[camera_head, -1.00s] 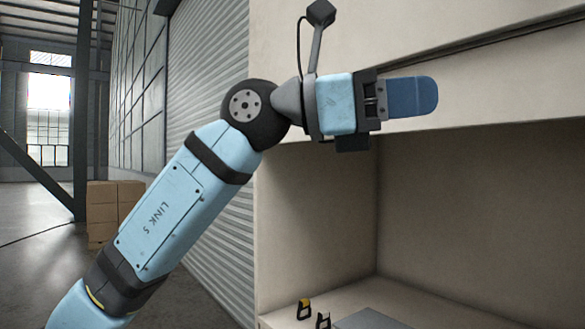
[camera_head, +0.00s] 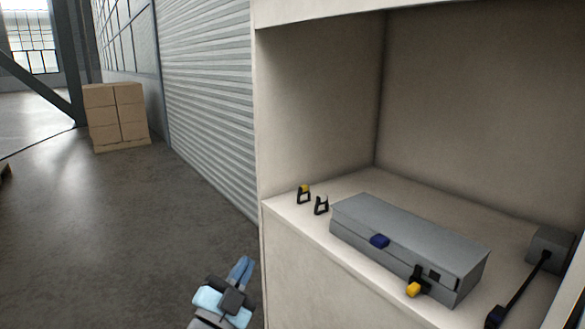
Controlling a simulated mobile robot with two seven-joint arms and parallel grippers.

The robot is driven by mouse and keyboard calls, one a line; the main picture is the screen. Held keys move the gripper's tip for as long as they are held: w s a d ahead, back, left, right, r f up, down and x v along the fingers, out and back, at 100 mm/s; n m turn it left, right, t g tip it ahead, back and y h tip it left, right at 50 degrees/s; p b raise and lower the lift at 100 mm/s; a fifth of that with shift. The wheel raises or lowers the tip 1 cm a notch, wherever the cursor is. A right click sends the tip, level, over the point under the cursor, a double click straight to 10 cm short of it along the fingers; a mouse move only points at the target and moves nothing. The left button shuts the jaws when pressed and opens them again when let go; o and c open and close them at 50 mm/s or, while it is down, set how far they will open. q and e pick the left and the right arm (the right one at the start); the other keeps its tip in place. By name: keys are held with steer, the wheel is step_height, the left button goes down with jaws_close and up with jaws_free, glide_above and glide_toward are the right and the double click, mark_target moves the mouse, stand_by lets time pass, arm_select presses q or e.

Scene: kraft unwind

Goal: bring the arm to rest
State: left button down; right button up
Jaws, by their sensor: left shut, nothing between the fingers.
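My left gripper (camera_head: 240,270) is low in the view, at the bottom and left of middle. Its blue fingers are shut, with nothing between them, and point up in the picture. It is in front of the open floor, left of the beige cabinet (camera_head: 330,270), and appears apart from it. Only the light blue and black wrist end of the arm shows; the rest is below the frame. My right gripper is not in view.
On the cabinet shelf lies a long grey box (camera_head: 410,235) with a blue tab and a yellow-tipped black latch. Two small black clips (camera_head: 303,195) stand left of it. A grey block with a black rod (camera_head: 520,285) is at right. Cartons (camera_head: 118,118) stand far left; the floor between is clear.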

arm_select(q)
steer(key=s+a+f+n+g+y, duration=0.25)
steer(key=s+f+n, duration=0.2)
steer(key=f, duration=0.65)
steer(key=s+a+f+n+g+y, duration=0.2)
steer(key=s+a+f+n+y, duration=0.3)
steer(key=f, duration=0.6)
steer(key=s+a+f+n+g, duration=0.1)
steer(key=s+f+g, duration=0.2)
steer(key=s+f, duration=0.4)
steer(key=s+a+f+n+g, duration=0.1)
steer(key=s+f+g, duration=0.3)
steer(key=s, duration=0.5)
step_height(320, 180, up, 15)
steer(key=a+t+p, duration=0.1)
steer(key=p, duration=1.9)
steer(key=shift+s+t, duration=0.15)
steer(key=shift+t, duration=0.2)
steer(key=shift+r, duration=0.1)
